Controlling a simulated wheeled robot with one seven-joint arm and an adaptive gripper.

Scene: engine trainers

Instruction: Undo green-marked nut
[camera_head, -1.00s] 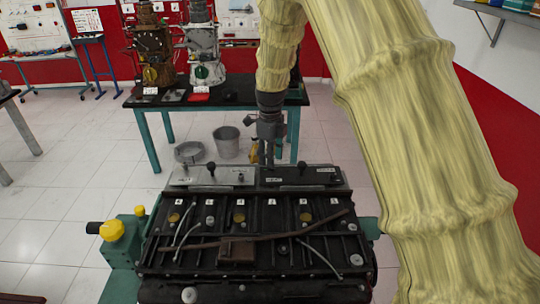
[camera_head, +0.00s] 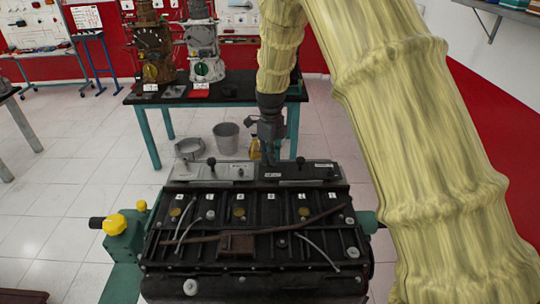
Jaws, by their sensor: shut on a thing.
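My gripper (camera_head: 270,158) points down at the far edge of the black engine block (camera_head: 250,262), beside the seam between the light grey plate (camera_head: 211,172) and the dark plate (camera_head: 300,171). Its fingers look close together, shut on a small piece at that edge, which I take to be the green-marked nut. The nut itself is too small and too covered by the fingers to make out, and no green mark shows. Dark knobs stand upright on both plates.
A green stand with a yellow cap (camera_head: 114,224) is left of the engine. Behind are a metal bucket (camera_head: 226,139), a ring-shaped part (camera_head: 189,148) and a teal-legged table (camera_head: 148,138) with engine trainers. My arm covers much of the right side.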

